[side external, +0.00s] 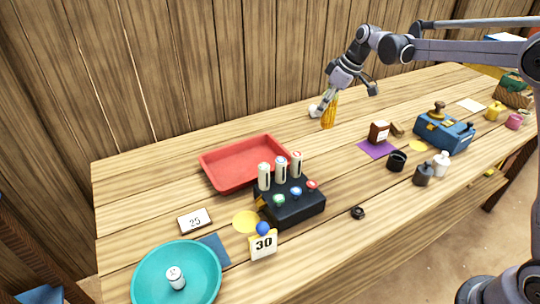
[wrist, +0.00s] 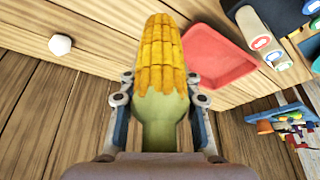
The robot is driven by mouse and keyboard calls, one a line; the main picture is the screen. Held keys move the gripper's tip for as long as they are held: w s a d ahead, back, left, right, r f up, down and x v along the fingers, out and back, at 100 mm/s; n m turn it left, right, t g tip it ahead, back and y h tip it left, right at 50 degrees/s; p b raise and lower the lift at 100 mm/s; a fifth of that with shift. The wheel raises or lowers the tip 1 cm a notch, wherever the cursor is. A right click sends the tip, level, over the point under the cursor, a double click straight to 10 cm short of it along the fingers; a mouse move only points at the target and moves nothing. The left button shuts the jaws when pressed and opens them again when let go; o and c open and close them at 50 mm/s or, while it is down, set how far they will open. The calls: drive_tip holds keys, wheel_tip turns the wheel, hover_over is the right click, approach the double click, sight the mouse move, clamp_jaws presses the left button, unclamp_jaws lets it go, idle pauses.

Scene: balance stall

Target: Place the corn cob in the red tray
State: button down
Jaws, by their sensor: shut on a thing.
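My gripper (side external: 334,94) is shut on the corn cob (side external: 329,112), which hangs tilted over the back middle of the table. In the wrist view the yellow cob (wrist: 162,62) points away from me, its pale green base between the fingers of my gripper (wrist: 158,98). The red tray (side external: 238,180) lies on the table, left of the cob in the side view. Its visible inside is empty. Part of the tray (wrist: 215,58) also shows just right of the cob in the wrist view. The cob is apart from the tray.
A black box (side external: 290,208) with upright cylinders and coloured buttons stands right against the tray's front. A white lump (side external: 315,111) lies just left of the cob. A teal bowl (side external: 205,262) holds a small white cylinder at front left. Table between cob and tray looks clear.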

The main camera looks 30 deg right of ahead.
drive_tip(key=w+a+f+n, duration=0.1)
drive_tip(key=w+a, duration=0.2)
drive_tip(key=a, duration=0.3)
drive_tip(key=w+a+f+n, duration=0.2)
drive_tip(key=w+a, duration=0.1)
drive_tip(key=a, duration=0.3)
hover_over(243, 166)
wheel_tip(243, 166, down, 6)
drive_tip(key=shift+g+y, duration=0.4)
drive_tip(key=shift+f, duration=2.2)
drive_tip(key=shift+f, duration=0.1)
drive_tip(key=c, duration=0.9)
unclamp_jaws()
drive_tip(key=shift+c, duration=0.2)
